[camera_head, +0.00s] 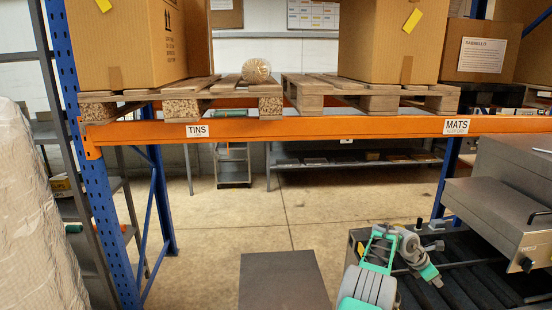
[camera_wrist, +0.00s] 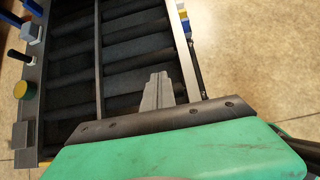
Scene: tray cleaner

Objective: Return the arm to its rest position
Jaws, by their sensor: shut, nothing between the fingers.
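My arm (camera_head: 380,262), grey and green, is folded low at the right of the head view, in front of the dark roller bed (camera_head: 475,285). In the wrist view my gripper (camera_wrist: 157,78) has its grey fingers together with nothing between them. They show over the right part of the roller bed (camera_wrist: 125,48), close to its side rail. I cannot tell their height above the rollers. The green gripper housing (camera_wrist: 180,155) fills the bottom of that view.
A grey metal machine (camera_head: 505,205) stands at the right over the rollers. An orange rack beam (camera_head: 300,129) with pallets and boxes crosses above. A dark flat-topped block (camera_head: 283,280) stands at bottom centre. Knobs (camera_wrist: 22,90) line the bed's left edge. Open floor (camera_head: 220,235) lies beyond.

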